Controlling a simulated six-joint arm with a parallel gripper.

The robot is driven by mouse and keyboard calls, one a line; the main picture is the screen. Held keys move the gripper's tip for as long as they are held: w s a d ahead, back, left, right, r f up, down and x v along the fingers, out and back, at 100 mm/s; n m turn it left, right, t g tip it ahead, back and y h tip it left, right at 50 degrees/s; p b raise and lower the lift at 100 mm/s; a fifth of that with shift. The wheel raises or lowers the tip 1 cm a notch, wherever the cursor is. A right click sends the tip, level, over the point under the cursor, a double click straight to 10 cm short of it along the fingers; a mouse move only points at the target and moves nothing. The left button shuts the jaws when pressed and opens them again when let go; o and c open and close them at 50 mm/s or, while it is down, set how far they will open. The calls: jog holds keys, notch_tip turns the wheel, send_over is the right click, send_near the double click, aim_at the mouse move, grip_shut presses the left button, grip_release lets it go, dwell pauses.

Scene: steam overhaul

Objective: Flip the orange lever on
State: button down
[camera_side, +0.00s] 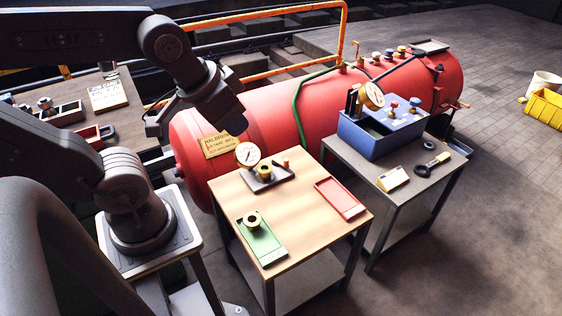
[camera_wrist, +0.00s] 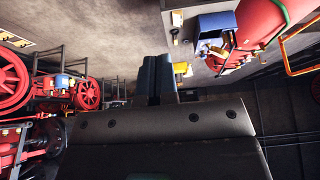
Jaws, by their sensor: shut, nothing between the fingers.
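A small orange upright piece (camera_side: 285,163), which may be the lever, stands on a dark plate (camera_side: 264,180) on the wooden-topped table, beside a round white gauge (camera_side: 248,154) and a brass knob. It is too small to tell which way it is set. In the wrist view my gripper's fingers (camera_wrist: 157,76) are shut and empty. The orange piece cannot be made out there.
A green tray (camera_side: 270,248) with a brass part and a red tray (camera_side: 332,205) lie on the same table. A blue box (camera_side: 380,145) with a gauge and knobs stands on the grey table to the right. The red tank (camera_side: 290,105) lies behind both tables.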

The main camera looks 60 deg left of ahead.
jog(key=w+a+f+n, duration=0.3)
jog(key=w+f, duration=0.1)
jog(key=w, duration=0.3)
jog(key=w+a+f+n+y, duration=0.1)
jog(key=w+a+f+n, duration=0.3)
jog(key=w, duration=0.4)
jog(key=w+a+f+n, duration=0.3)
jog(key=w+f, duration=0.2)
jog(key=w, duration=0.2)
jog(key=n+y, duration=0.4)
jog(key=n, duration=0.4)
send_near(282, 166)
jog(key=w+d+v, duration=0.1)
jog(key=v, duration=0.4)
jog(key=shift+s+a+g, duration=0.1)
jog(key=shift+a+g, duration=0.15)
jog(key=shift+g, duration=0.05)
jog(key=x, duration=1)
jog(key=shift+a, duration=0.1)
